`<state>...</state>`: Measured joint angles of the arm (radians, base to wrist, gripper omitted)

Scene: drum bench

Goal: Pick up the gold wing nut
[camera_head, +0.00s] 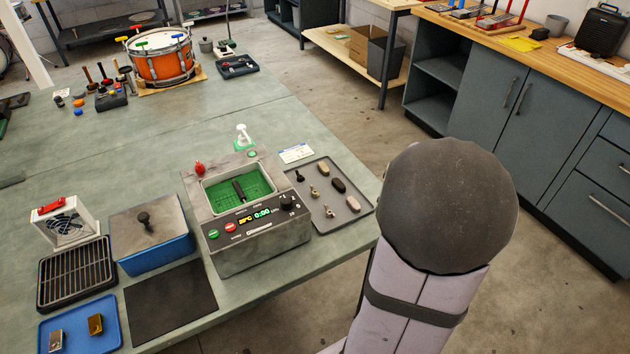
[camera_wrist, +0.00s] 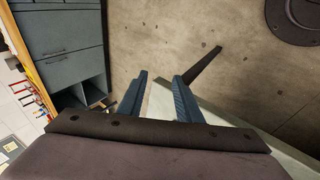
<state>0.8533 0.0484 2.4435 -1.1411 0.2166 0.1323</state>
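A grey tray (camera_head: 354,222) at the bench's right edge holds small wing-nut-like pieces and oval blocks. One brassy piece (camera_head: 314,191) lies mid-tray, and a similar one (camera_head: 329,211) lies nearer the front. A black piece (camera_head: 299,176) is at the back left. They are too small to tell surely which is the gold wing nut. My gripper (camera_wrist: 160,90) shows in the wrist view with its two blue fingers apart and nothing between them. It points toward the floor and bench edge, away from the tray. In the head view my arm hides it.
A grey machine with a green basin (camera_head: 240,188) stands just left of the tray. A white bottle (camera_head: 242,137) stands behind it. A blue lidded box (camera_head: 155,245), a black rack (camera_head: 76,276) and a blue tray (camera_head: 82,345) are further left. Cabinets (camera_head: 545,125) stand across the aisle.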

